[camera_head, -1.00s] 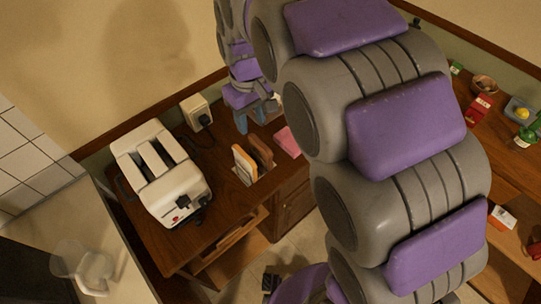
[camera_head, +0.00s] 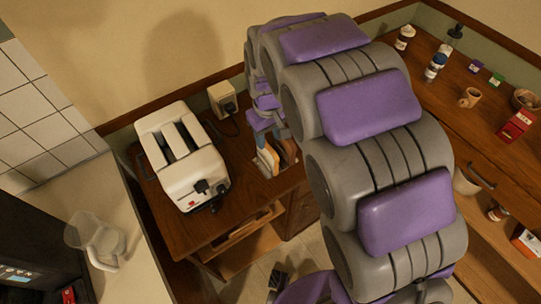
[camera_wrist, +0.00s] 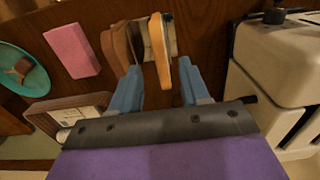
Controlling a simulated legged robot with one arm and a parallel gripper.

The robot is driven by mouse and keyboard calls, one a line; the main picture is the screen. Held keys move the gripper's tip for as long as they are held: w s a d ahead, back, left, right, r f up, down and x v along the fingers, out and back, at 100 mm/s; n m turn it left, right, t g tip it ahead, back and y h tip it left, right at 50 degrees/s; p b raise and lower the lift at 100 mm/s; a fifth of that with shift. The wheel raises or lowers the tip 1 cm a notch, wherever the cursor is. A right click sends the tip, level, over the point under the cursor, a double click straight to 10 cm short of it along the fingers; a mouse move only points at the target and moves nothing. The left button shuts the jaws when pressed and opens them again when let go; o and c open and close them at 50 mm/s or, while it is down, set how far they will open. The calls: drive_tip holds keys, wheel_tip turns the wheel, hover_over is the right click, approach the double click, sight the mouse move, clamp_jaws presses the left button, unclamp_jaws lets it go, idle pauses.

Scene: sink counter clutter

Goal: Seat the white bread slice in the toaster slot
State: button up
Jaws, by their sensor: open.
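The white toaster (camera_head: 192,182) stands on the wooden counter in the head view, its long slots facing up. It also shows at the right of the wrist view (camera_wrist: 280,62). Several bread slices stand on edge in a holder; a pale slice with an orange-tan crust (camera_wrist: 158,52) is nearest the toaster, with browner slices (camera_wrist: 121,47) to its left. The pale slice also shows in the head view (camera_head: 267,158). My gripper (camera_wrist: 160,84) is open, its blue fingers on either side of the slices' near ends. Contact cannot be told. The arm partly hides it in the head view.
A wall socket box (camera_head: 222,98) is behind the toaster. A clear jug (camera_head: 95,238) stands on the pale counter at left.

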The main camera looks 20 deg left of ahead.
sight(269, 145)
drive_tip(key=a+f, duration=0.1)
drive_tip(key=a+f+b, duration=0.1)
drive_tip(key=shift+w+a+f, duration=0.15)
drive_tip(key=shift+w+f, duration=0.05)
drive_tip(key=shift+f, duration=0.1)
drive_tip(key=d+f, duration=0.2)
drive_tip(key=shift+w+d+f+b, duration=0.1)
drive_tip(key=shift+f+b, duration=0.25)
drive_tip(key=shift+b, duration=0.05)
drive_tip(key=shift+d, duration=0.25)
drive_tip(key=shift+a+f, duration=0.15)
drive_tip(key=shift+a, duration=1)
drive_tip(key=c, duration=0.5)
drive_tip(key=shift+d, duration=0.3)
drive_tip(key=shift+c, duration=1.4)
drive_tip(key=shift+d+r, duration=0.2)
drive_tip(key=shift+d, duration=0.5)
clamp_jaws()
drive_tip(key=shift+a, duration=0.1)
